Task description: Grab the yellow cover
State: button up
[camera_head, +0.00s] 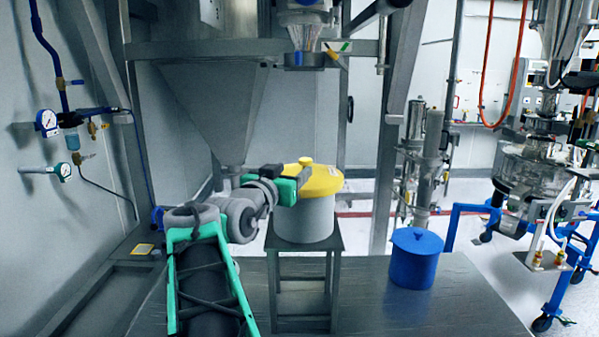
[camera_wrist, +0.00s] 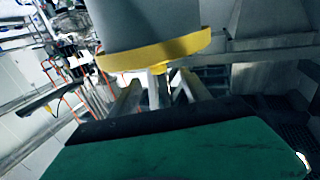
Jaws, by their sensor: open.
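The yellow cover (camera_head: 322,181) sits on a white-grey pot (camera_head: 306,220) on a small grey stand. Its round knob (camera_head: 305,160) sticks up from the middle. My gripper (camera_head: 295,184) is at the left side of the cover, its green fingers overlapping the cover's left edge in the picture. The jaws are open, with nothing seen between them. In the wrist view the scene looks upside down: the yellow cover (camera_wrist: 165,49) is near the top with its knob (camera_wrist: 158,69) pointing down. A green finger (camera_wrist: 185,150) fills the bottom. I cannot tell whether it touches the cover.
A blue lidded pot (camera_head: 414,262) stands on the grey table (camera_head: 465,300) to the right. The grey stand (camera_head: 304,262) holds the white-grey pot. A large metal hopper (camera_head: 215,105) hangs behind my arm. A steel post (camera_head: 388,150) rises right of the cover.

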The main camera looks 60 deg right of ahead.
aim_at(302, 164)
jog(key=d+p, duration=0.2)
jog(key=d, duration=0.3)
jog(key=shift+w+d+p, duration=0.15)
jog(key=shift+d+p, duration=0.15)
jog(key=shift+d, duration=0.05)
jog(key=shift+a+r, duration=0.1)
jog(key=shift+a, duration=0.05)
jog(key=shift+c, duration=0.2)
grip_shut()
